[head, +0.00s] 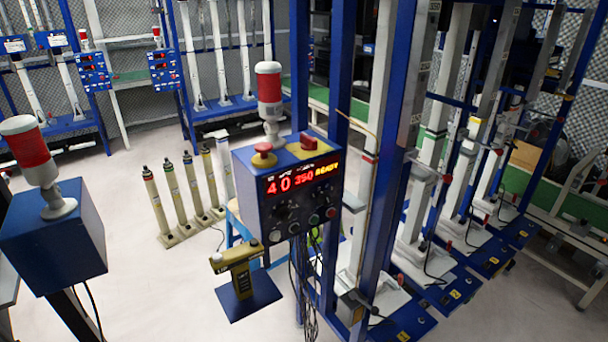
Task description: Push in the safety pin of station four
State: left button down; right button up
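A blue control box (290,198) stands at the middle, mounted by a blue frame. Its red display reads 4, 0, 350 and READY, which marks it as station four. A tall white and grey station column (360,230) rises just right of the box, partly behind a blue post. I cannot make out the safety pin for certain. Neither of my grippers is in view.
A yellow handheld device (238,268) stands on a dark blue plate below the box. Black cables hang under the box. Several similar stations (455,190) line the right. Another blue box (55,238) with a lamp is near left. Pale floor is open at left centre (140,270).

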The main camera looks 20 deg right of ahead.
aim_at(560, 119)
jog(key=l+z, duration=0.5)
jog(key=z, duration=0.2)
jog(key=i+l+z, duration=0.15)
jog(key=z, duration=0.2)
jog(key=i+l+z, duration=0.1)
jog(key=i+l, duration=0.15)
jog(key=l, duration=0.25)
jog(key=i+l, duration=0.25)
jog(key=l, duration=0.2)
jog(key=i+l+z, duration=0.15)
jog(key=l, duration=0.35)
jog(key=i+l+z, duration=0.1)
jog(key=i+l, duration=0.25)
jog(key=i+l+z, duration=0.15)
jog(key=i+l, duration=1.25)
